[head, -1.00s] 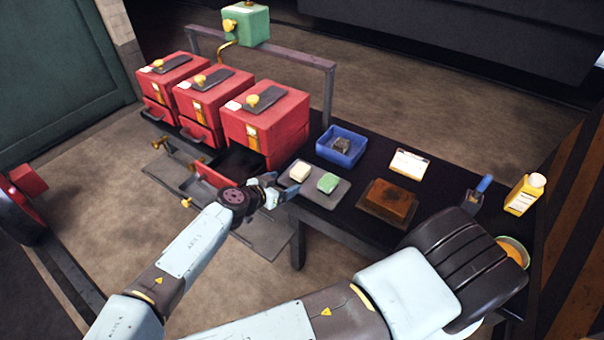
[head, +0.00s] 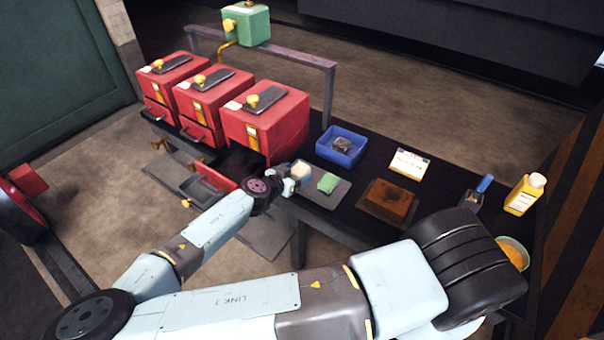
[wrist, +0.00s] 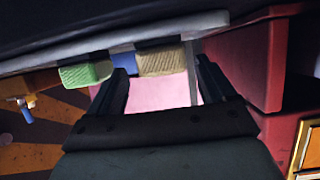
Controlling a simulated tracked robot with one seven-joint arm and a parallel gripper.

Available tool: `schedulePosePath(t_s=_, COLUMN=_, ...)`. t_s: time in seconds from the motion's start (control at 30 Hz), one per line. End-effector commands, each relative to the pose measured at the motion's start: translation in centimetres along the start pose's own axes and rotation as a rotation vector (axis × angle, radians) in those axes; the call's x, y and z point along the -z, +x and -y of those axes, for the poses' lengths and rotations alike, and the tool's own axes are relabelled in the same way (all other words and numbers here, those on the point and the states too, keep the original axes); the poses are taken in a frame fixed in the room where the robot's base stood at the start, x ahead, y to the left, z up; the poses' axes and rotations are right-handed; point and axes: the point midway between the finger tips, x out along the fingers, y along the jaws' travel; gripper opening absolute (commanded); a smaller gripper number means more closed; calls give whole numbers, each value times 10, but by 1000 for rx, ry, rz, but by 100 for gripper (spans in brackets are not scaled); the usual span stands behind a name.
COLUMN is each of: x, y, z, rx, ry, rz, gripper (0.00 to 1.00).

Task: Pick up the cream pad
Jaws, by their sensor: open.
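The cream pad (head: 301,171) lies on the left part of a grey tray (head: 335,200) on the dark bench. It also shows in the wrist view (wrist: 161,62), in line with the gap between the two fingers. My gripper (head: 288,179) is open at the tray's left edge, right by the cream pad; part of the pad is hidden by it. In the wrist view my gripper (wrist: 164,78) has its dark fingers spread and nothing clasped. I cannot tell whether the pad is fully between the fingertips. The green pad (head: 327,183) lies to the right of the cream pad.
An open red drawer (head: 215,178) is close left of my gripper, below the nearest red box (head: 268,127). A blue bin (head: 341,146) stands behind the tray. A rusty brown block (head: 390,200), a white card (head: 409,163) and a yellow bottle (head: 525,194) are to the right.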

Motion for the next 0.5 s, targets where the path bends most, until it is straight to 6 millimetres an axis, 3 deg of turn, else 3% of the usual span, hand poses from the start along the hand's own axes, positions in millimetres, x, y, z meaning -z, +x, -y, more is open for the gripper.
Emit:
schedulePosePath(t_s=0.3, x=3, y=36, z=2, rx=-4, ry=1, rz=0, gripper=83)
schedulePosePath(t_s=0.5, x=3, y=49, z=3, rx=-1, ry=0, rz=0, gripper=83)
